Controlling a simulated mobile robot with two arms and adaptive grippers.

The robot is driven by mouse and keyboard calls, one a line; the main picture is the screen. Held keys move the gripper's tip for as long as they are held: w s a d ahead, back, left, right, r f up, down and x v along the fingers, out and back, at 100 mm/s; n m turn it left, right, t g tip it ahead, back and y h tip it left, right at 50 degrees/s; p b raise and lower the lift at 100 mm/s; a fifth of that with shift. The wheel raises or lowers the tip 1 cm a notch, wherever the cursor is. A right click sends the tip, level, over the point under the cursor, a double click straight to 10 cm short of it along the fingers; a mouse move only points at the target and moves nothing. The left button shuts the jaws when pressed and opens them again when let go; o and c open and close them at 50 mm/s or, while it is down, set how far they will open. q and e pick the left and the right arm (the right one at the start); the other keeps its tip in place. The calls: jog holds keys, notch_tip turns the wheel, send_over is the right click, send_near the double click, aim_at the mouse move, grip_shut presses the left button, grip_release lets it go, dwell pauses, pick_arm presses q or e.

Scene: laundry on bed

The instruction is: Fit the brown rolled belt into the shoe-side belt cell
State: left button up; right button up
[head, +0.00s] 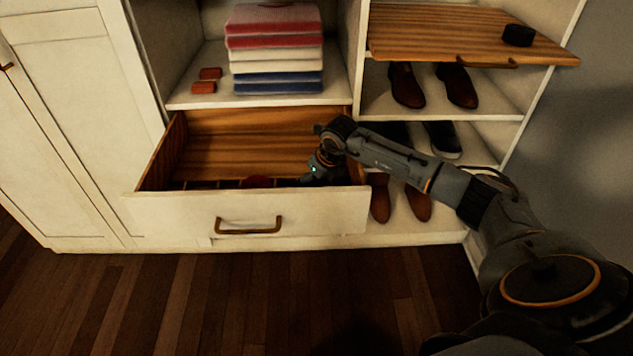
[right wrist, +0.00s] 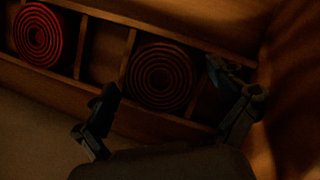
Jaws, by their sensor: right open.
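The brown rolled belt (right wrist: 160,77) shows in the right wrist view as a dark brown coil. It sits in a compartment of the divided row inside the open drawer, with wooden dividers on both sides. How deep it sits is hard to tell in the dim light. My right gripper (right wrist: 168,97) is open, its two fingers apart on either side of the coil's near edge. In the head view my right gripper (head: 318,170) is down inside the drawer (head: 245,207), toward its shoe side, and the front panel hides the belt. My left gripper is not in view.
A red rolled belt (right wrist: 39,36) lies in another cell, with an empty cell (right wrist: 103,52) between the coils. A black round item (head: 518,35) rests on the pull-out board (head: 430,30). Folded clothes (head: 275,55) are above the drawer; brown shoes (head: 407,85) are on the right shelves.

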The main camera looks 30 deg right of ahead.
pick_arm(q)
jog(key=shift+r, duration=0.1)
pick_arm(e)
jog(key=shift+r, duration=0.1)
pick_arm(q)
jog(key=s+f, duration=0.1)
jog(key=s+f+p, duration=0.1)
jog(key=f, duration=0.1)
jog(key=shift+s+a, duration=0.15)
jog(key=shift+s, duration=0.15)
pick_arm(e)
jog(key=v, duration=1.2)
